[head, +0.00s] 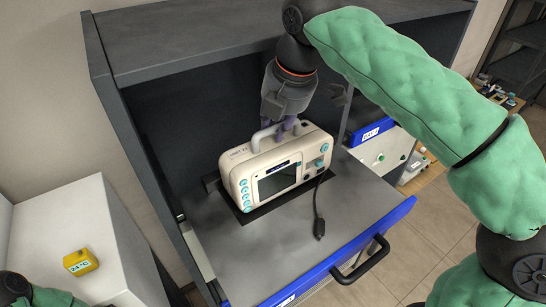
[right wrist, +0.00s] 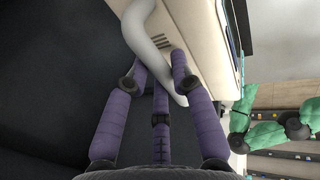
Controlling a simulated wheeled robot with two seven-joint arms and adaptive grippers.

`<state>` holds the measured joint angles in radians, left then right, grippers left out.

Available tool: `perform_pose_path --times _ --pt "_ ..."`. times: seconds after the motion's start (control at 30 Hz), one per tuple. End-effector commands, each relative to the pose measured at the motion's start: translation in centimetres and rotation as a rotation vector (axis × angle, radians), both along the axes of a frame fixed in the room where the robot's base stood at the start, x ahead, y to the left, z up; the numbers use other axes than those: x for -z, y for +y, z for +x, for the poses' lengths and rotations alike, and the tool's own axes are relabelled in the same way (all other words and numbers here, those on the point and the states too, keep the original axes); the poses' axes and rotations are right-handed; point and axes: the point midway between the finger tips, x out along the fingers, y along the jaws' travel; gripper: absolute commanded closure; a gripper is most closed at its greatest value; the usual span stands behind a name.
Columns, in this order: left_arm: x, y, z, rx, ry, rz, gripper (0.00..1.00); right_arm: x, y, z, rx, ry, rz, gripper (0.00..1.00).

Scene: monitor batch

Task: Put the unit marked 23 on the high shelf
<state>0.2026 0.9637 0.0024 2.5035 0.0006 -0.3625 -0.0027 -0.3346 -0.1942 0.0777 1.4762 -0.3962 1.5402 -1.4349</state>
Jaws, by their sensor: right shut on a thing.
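A cream monitor unit (head: 279,172) with a dark screen and teal buttons is upright over a dark mat on a pulled-out grey board (head: 330,215). I cannot tell if it touches the mat. Print on its upper front is too small to read surely. A dark cable (head: 318,205) hangs from its right side. My right gripper (head: 287,130) is shut on the unit's pale top handle. In the right wrist view, its purple fingers (right wrist: 165,75) are around the handle (right wrist: 145,45), beside the cream casing (right wrist: 205,40). My left gripper is out of view; only part of that arm shows.
A dark grey cabinet with a wide upper board (head: 190,38) encloses the space behind the unit. The pulled-out board has a blue front edge and black handle (head: 362,262). A yellow block marked 24 °C (head: 81,262) sits on a white cabinet (head: 110,245) at left.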

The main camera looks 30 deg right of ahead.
Motion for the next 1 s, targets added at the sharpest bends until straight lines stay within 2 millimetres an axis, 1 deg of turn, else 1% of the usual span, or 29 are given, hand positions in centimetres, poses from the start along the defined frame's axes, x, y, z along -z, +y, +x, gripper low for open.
perform_pose_path --times 0.07,0.1,0.17,0.2,0.63,1.0 --pt "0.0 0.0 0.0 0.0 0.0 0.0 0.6 -0.3 -0.1 0.0 0.002 -0.007 0.002 0.94" --pt "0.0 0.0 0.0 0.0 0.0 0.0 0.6 -0.3 -0.1 0.0 0.002 -0.007 0.002 0.81" --pt "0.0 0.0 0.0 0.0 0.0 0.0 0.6 -0.3 -0.1 0.0 0.002 -0.008 0.002 0.98" --pt "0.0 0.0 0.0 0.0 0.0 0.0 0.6 -0.3 -0.1 0.0 0.002 -0.008 0.002 1.0" --pt "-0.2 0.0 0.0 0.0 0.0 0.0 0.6 -0.6 -0.1 0.0 0.002 -0.013 0.004 1.0" --pt "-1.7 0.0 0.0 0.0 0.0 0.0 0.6 -2.1 -0.1 0.0 0.002 -0.01 0.003 1.0"
